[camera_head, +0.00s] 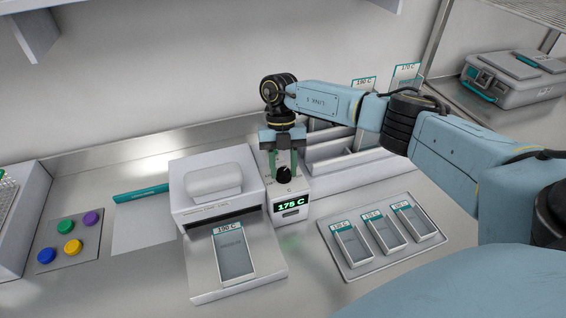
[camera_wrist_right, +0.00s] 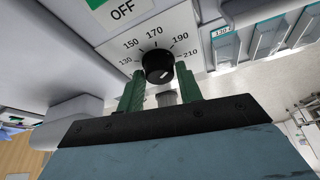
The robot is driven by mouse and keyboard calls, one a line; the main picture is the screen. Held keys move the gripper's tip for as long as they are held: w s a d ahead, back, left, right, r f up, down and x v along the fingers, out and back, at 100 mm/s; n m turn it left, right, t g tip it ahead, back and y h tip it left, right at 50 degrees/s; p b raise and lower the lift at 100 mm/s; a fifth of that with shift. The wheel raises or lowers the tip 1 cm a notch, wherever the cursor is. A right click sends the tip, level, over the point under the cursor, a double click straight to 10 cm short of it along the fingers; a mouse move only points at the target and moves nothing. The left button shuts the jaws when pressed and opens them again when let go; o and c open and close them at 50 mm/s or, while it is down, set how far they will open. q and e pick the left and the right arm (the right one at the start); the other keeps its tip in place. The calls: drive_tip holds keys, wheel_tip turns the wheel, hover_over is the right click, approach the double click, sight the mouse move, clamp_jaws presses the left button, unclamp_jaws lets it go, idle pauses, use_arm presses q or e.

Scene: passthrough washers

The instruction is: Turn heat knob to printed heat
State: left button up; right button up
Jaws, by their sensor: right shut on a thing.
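The black heat knob (camera_head: 284,176) is on the front of a small white control unit (camera_head: 299,185). Its green display (camera_head: 291,204) reads 175 C. My right gripper (camera_head: 284,163) points down at the unit, its green fingers shut on the knob. In the right wrist view, the knob (camera_wrist_right: 158,66) sits between the fingertips (camera_wrist_right: 160,78), on a dial (camera_wrist_right: 185,22) marked 130 to 210. A pouch (camera_head: 234,257) lies on the press's front plate, with a small printed label (camera_head: 228,229) that seems to read 190 C. My left gripper is out of view.
The white press (camera_head: 185,214) stands left of the unit. A tray (camera_head: 350,268) with three labelled pouches lies to the right. Label cards (camera_head: 407,71) stand behind my right arm. Coloured caps (camera_head: 73,247) sit at the left, and a grey case (camera_head: 515,82) is at the far right.

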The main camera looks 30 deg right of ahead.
drive_tip(key=shift+w+r+m, duration=0.1)
drive_tip(key=shift+m, duration=0.2)
drive_tip(key=o, duration=1)
drive_tip(key=b+v, duration=0.2)
drive_tip(key=v, duration=1.1)
drive_tip(key=shift+d+r, duration=0.15)
drive_tip(key=shift+r, duration=0.05)
